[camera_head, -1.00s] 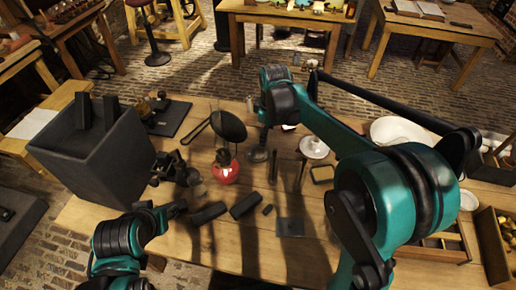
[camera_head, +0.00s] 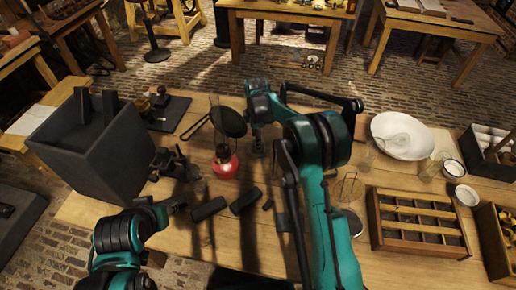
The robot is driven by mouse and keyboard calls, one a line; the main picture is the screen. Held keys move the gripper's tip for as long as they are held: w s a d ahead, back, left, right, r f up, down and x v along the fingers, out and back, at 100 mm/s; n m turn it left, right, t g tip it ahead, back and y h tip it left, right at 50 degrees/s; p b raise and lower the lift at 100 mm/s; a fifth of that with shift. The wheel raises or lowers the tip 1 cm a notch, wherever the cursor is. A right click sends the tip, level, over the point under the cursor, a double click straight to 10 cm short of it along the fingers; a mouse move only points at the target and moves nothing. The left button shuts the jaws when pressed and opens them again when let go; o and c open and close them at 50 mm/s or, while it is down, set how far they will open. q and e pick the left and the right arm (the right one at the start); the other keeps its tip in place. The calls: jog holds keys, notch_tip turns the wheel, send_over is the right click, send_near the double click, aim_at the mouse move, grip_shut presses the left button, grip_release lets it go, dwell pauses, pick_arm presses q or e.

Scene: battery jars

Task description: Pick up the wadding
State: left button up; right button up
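I cannot pick out the wadding for certain. Pale, rounded pieces (camera_head: 492,137) lie in a dark box at the far right, too small to identify. My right gripper (camera_head: 259,146) points down over the middle of the table, just right of the round black pan and the red lamp. Its fingers are small and dark, and I see nothing clearly held in it. My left gripper (camera_head: 180,207) is low over the table's left front, left of the black blocks. Its fingers blend into the dark things behind.
A red lamp (camera_head: 225,165), a black pan (camera_head: 230,122) and black blocks (camera_head: 245,201) lie mid-table. A big dark grey bin (camera_head: 85,150) stands left. At right are a white bowl (camera_head: 420,150), clear glassware (camera_head: 348,188) and a wooden compartment tray (camera_head: 415,250).

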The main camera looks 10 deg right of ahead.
notch_tip(320, 180, down, 3)
jog(key=shift+r, duration=0.2)
pick_arm(q)
jog(key=shift+f, duration=0.5)
pick_arm(e)
jog(key=shift+r, duration=0.1)
jog(key=c, duration=0.9)
jog(key=shift+c, duration=0.2)
jog(key=shift+r, duration=0.6)
jog(key=r, duration=0.1)
jog(key=r+p, duration=0.1)
jog(key=d+r+p, duration=0.1)
jog(key=r, duration=0.1)
jog(key=shift+s, duration=0.25)
pick_arm(q)
notch_tip(320, 180, up, 5)
jog(key=p, duration=0.3)
jog(key=shift+r, duration=0.1)
pick_arm(e)
jog(key=s+d+r, duration=0.4)
jog(key=d+r, duration=0.1)
jog(key=d, duration=0.4)
jog(key=shift+s+d+r, duration=0.25)
jog(key=shift+r, duration=0.15)
